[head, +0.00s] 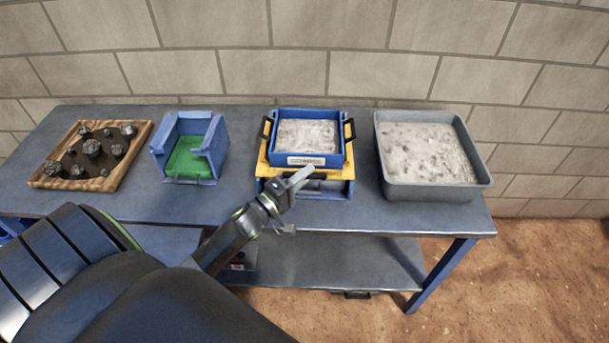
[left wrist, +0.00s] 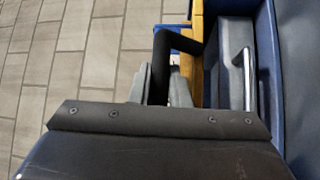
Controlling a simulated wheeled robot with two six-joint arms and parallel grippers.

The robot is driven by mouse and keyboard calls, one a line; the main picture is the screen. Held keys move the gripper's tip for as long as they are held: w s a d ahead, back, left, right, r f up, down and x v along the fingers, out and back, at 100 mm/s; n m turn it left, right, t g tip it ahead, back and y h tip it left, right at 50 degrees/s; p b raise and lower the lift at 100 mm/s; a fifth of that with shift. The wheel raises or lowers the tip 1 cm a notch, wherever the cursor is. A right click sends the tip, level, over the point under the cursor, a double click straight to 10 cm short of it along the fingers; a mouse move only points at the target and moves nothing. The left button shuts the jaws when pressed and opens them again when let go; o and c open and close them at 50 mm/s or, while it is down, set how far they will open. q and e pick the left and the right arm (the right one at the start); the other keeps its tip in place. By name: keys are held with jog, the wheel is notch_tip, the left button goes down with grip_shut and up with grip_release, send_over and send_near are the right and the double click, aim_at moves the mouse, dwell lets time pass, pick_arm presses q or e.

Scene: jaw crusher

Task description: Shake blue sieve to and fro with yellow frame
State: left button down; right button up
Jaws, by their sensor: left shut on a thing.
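The blue sieve (head: 333,159) holds pale grey gravel and sits on the yellow frame (head: 262,167), with a black handle on each side. The yellow frame rests on a blue stand on the table and also shows in the left wrist view (left wrist: 197,45). My left gripper (head: 300,181) is at the front of the frame. In the left wrist view its fingers (left wrist: 165,85) are shut on the black handle (left wrist: 178,42) at the frame's edge. The fingers partly hide the handle. My right gripper is not in view.
A grey tub (head: 433,193) of gravel stands to the right on the table (head: 250,212). A blue box (head: 170,128) with a green inside and a wooden tray (head: 40,181) of dark rocks stand to the left. A block wall is behind. Bare table lies between the things.

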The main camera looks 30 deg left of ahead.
aim_at(305, 160)
pick_arm(q)
jog(key=w+a, duration=0.2)
jog(key=w, duration=0.1)
jog(key=w+a+p, duration=0.1)
jog(key=shift+w, duration=0.4)
jog(key=c, duration=1.6)
grip_release()
jog(key=shift+c, duration=0.2)
jog(key=b+v, duration=0.3)
jog(key=v, duration=1.4)
jog(key=shift+s, duration=0.25)
